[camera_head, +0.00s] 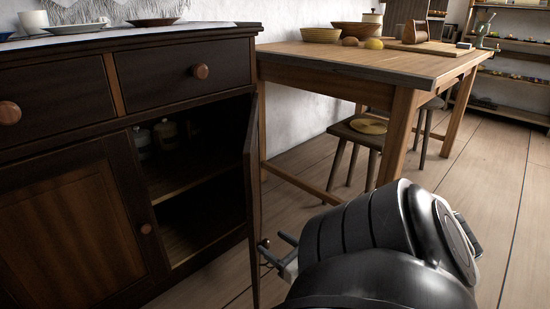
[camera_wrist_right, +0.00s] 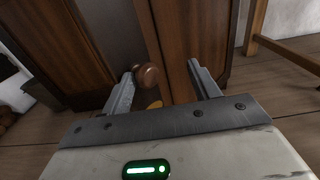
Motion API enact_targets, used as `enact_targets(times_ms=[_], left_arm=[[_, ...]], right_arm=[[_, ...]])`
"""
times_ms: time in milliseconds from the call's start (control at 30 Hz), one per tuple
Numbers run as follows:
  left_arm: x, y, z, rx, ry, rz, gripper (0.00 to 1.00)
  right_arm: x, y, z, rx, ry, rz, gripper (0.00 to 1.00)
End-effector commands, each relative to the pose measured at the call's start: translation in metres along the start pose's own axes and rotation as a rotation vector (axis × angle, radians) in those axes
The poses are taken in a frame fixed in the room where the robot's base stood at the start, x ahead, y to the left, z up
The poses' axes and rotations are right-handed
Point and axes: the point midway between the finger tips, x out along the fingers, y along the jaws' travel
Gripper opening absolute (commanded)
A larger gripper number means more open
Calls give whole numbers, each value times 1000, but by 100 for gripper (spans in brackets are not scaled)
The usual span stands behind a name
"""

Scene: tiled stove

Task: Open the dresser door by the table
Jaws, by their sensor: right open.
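The dark wooden dresser (camera_head: 110,150) stands at the left in the head view. Its right-hand door (camera_head: 253,200), beside the table (camera_head: 350,60), stands swung outward and is seen nearly edge-on, with the shelf inside showing. In the right wrist view, the door (camera_wrist_right: 184,40) has a round wooden knob (camera_wrist_right: 150,75). My right gripper (camera_head: 273,250) is low at the door's outer edge. In the right wrist view, its fingers (camera_wrist_right: 163,88) are apart, with the knob between them, close to the left finger. Contact cannot be told. My left gripper is out of view.
The dresser's left door (camera_head: 75,225) is shut. Jars (camera_head: 165,133) stand inside the open compartment. A stool (camera_head: 360,138) is under the table, which holds bowls (camera_head: 320,35) and a lemon (camera_head: 374,43). Bare plank floor (camera_head: 500,180) lies to the right.

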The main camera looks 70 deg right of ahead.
Motion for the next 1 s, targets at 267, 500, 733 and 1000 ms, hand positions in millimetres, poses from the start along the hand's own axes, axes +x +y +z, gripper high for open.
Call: enact_targets(times_ms=[267,500,733,1000], left_arm=[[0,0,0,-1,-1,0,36],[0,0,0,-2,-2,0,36],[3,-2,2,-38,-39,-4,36],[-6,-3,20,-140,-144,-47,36]], right_arm=[[6,-10,6,-9,-17,-24,52],[5,-11,7,-9,-17,-24,52],[-23,-10,7,-9,-14,-22,52],[-91,-4,3,-7,-5,-11,52]])
